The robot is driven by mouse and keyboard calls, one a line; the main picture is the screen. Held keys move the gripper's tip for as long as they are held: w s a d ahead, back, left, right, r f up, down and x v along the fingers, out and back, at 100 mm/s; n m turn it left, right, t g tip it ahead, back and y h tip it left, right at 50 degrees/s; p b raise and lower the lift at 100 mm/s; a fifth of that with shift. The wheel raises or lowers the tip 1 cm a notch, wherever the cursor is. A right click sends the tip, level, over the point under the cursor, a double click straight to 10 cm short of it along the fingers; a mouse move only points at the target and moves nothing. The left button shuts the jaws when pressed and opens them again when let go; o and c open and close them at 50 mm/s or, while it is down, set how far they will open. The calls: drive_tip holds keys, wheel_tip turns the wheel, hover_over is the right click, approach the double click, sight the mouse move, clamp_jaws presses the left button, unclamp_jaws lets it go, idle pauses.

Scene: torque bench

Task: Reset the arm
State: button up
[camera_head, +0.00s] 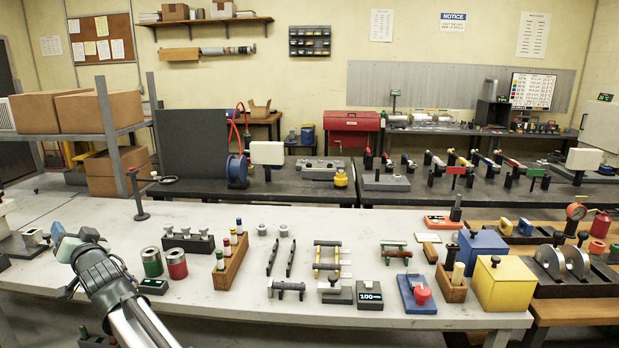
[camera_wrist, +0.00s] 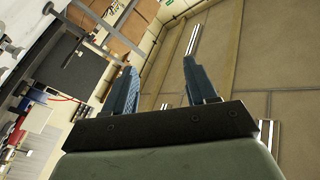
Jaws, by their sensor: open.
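My gripper (camera_wrist: 158,68) is open in the wrist view, with its two dark blue fingers apart and nothing between them. In the head view my gripper (camera_head: 68,238) is at the lower left, in front of the left part of the pale workbench (camera_head: 335,220). My arm reaches up to it from the bottom edge. The wrist view is tilted and looks up past the fingers to the ceiling (camera_wrist: 240,60), so the gripper points upward. No object touches the fingers in the wrist view.
A green can (camera_head: 151,262) and a red can (camera_head: 176,264) stand right of my gripper. A wooden rack (camera_head: 230,264), a blue box (camera_head: 482,250) and a yellow box (camera_head: 503,284) stand farther right. A shelf with cardboard boxes (camera_head: 100,111) is behind on the left.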

drive_tip(key=w+d+f+m+g+h, duration=0.15)
drive_tip(key=d+f, duration=0.25)
drive_tip(key=f, duration=0.6)
drive_tip(key=w+d+f+g+h, duration=0.1)
drive_tip(key=w+d+f+h, duration=0.3)
drive_tip(key=f, duration=0.6)
drive_tip(key=w+d+f+m+g+h, duration=0.15)
drive_tip(key=d+f, duration=0.35)
drive_tip(key=f, duration=0.5)
drive_tip(key=d+f+g+h, duration=0.2)
drive_tip(key=d+f+h, duration=0.3)
drive_tip(key=d+f, duration=2)
drive_tip(key=s+d+f+g+h, duration=0.1)
drive_tip(key=s+d+f+g, duration=0.1)
drive_tip(key=s+d+f, duration=0.5)
drive_tip(key=s+d+f+g+h, duration=0.1)
drive_tip(key=s+d+f+g, duration=0.15)
drive_tip(key=d, duration=0.75)
drive_tip(key=s+d+f+g+h, duration=0.1)
drive_tip(key=s+d+f+h, duration=0.1)
drive_tip(key=s+d+f, duration=0.55)
drive_tip(key=s+d+f+g, duration=0.1)
drive_tip(key=s+d+g, duration=0.2)
drive_tip(key=s+d, duration=0.4)
drive_tip(key=s+d+f+m+g, duration=0.1)
drive_tip(key=s+d+g, duration=0.2)
drive_tip(key=s+d, duration=0.4)
drive_tip(key=s, duration=0.7)
drive_tip(key=shift+s, duration=0.25)
drive_tip(key=shift+g, duration=0.25)
